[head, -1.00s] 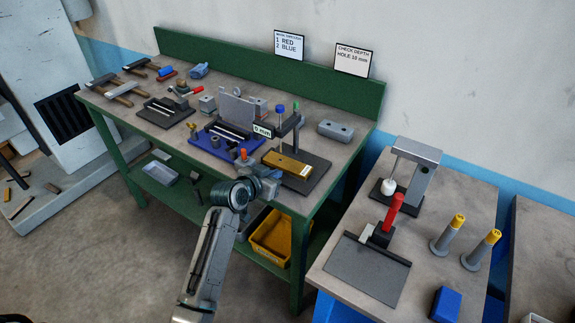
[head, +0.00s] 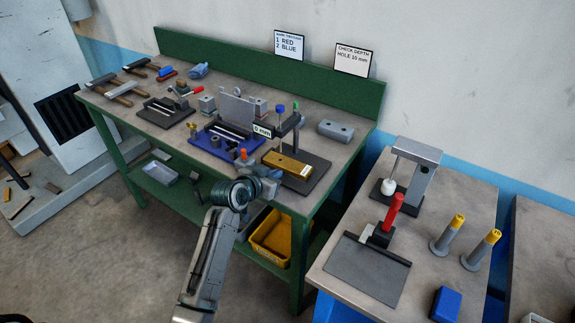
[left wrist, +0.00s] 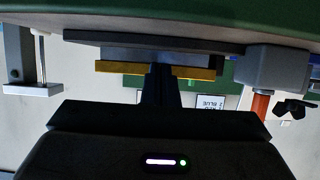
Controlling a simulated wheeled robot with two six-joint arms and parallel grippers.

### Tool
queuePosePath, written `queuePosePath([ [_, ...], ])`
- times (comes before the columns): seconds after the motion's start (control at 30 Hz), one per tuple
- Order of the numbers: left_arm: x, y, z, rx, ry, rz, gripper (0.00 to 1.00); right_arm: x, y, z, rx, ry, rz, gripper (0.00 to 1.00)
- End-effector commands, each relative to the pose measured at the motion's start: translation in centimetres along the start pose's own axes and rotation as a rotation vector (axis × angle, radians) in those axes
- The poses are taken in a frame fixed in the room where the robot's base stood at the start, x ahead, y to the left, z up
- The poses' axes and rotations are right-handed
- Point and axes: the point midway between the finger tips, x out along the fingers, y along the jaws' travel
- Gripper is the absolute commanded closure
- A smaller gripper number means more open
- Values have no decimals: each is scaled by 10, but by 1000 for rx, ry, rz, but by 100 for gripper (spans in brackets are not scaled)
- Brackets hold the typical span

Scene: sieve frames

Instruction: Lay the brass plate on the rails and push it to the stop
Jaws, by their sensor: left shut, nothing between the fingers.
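The brass plate (head: 288,163), a flat bar with holes, lies on the dark base (head: 312,180) at the green bench's right end, below the gauge stand. Whether it sits on rails there is too small to tell. My left gripper (head: 266,172) is at the plate's near end, shut with nothing in it. In the left wrist view, which looks upside down, the shut fingers (left wrist: 160,85) stand in front of the plate's brass edge (left wrist: 195,72) and hide its middle. I cannot tell if they touch. The stop cannot be made out. My right gripper is not in view.
A blue fixture (head: 213,143) with light rails stands left of the base. An orange-topped part (head: 242,155) is close beside my left gripper. A "0 mm" display (head: 262,131) stands behind the plate. A yellow bin (head: 272,238) is below. A second table (head: 428,248) is at right.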

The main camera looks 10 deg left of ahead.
Motion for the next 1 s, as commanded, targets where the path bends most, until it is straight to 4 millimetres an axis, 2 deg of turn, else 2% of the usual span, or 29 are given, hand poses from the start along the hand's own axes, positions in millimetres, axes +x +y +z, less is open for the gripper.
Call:
queuePosePath([
  [0.5, 12, 0, -5, 0, 1, 0, 100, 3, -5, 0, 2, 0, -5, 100],
  [1.0, 7, 0, -4, 0, 0, 0, 100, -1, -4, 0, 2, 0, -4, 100],
])
